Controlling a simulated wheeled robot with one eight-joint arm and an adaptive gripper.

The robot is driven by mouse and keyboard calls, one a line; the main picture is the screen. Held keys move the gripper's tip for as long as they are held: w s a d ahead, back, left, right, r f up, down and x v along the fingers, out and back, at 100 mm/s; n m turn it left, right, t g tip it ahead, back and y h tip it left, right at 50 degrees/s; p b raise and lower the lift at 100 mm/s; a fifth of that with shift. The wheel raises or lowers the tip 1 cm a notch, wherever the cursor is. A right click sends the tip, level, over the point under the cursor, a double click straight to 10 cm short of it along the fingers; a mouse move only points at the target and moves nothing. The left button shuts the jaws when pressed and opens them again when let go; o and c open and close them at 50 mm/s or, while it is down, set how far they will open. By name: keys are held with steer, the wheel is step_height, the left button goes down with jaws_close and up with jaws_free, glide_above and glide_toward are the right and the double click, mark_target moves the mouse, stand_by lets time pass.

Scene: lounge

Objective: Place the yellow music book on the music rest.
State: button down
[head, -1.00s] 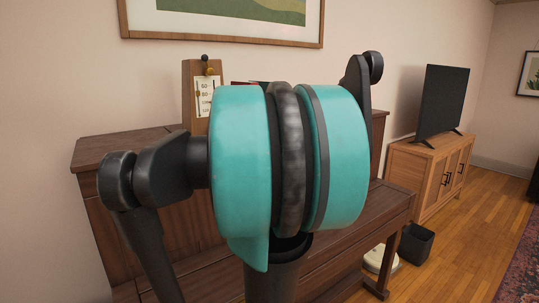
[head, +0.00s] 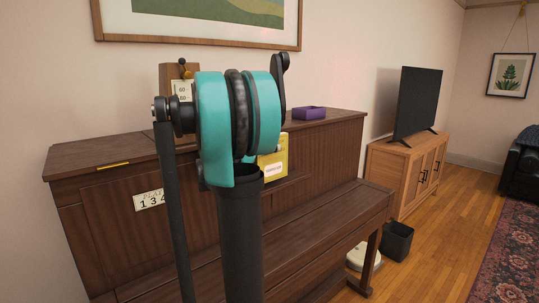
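A yellow music book (head: 273,160) with a white label shows upright against the front of the brown piano (head: 330,150). My arm hides its left side. I cannot tell whether it stands on the music rest or is held up, because its support is not clear from here. The music rest is not clearly visible behind my arm. My gripper is hidden behind my teal and black arm links, so its fingers do not show.
A purple box (head: 309,113) and a metronome (head: 165,79) stand on the piano top. A sign with numbers (head: 150,200) is on its front panel at left. A dark bin (head: 397,240) stands on the floor at right, before a wooden cabinet (head: 400,180) with a television (head: 416,103).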

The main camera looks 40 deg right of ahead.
steer(key=shift+w+f, duration=0.2)
steer(key=shift+f, duration=1.1)
steer(key=c, duration=1.2)
jaws_free()
steer(key=s+a, duration=0.1)
steer(key=a, duration=1.1)
